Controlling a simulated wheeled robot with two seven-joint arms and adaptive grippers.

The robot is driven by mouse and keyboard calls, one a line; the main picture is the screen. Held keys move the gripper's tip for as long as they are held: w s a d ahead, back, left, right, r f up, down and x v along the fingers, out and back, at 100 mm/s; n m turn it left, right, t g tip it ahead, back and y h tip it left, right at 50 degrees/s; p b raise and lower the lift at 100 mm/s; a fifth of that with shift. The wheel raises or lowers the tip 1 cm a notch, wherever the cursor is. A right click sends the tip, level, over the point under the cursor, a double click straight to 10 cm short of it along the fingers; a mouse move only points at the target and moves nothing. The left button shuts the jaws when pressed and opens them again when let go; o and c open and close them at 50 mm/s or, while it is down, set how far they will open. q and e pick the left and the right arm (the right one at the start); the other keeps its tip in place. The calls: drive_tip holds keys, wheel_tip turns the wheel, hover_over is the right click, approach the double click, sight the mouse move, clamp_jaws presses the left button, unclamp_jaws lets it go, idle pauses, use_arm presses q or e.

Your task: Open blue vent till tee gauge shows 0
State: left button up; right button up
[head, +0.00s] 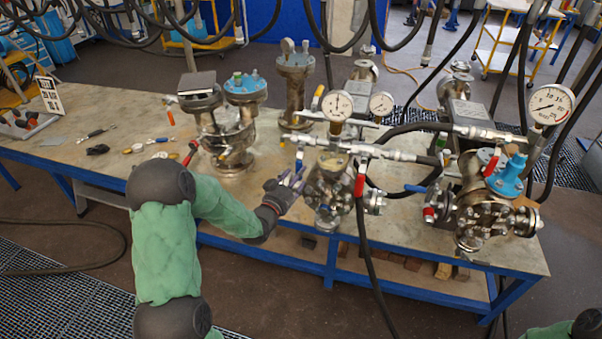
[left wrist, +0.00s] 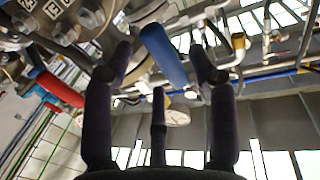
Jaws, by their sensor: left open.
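The blue vent handle (left wrist: 165,55) shows large in the left wrist view, between the spread fingertips of my left gripper (left wrist: 163,68). I cannot tell whether any finger touches it. In the head view my left gripper (head: 289,182) is open, at the left side of the middle vessel (head: 328,187), and its fingers largely hide that handle. Two small white-faced gauges stand above this vessel's pipework, a left one (head: 337,105) and a right one (head: 381,104). Their needles are too small to read. My right gripper is out of view.
A red lever (head: 360,180) hangs beside the middle vessel. A left flanged vessel (head: 232,140) and loose tools stand on the bench (head: 90,165). Black hoses hang overhead.

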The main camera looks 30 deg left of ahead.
use_arm(q)
drive_tip(key=shift+w+a, duration=0.1)
drive_tip(key=shift+w, duration=1.65)
clamp_jaws()
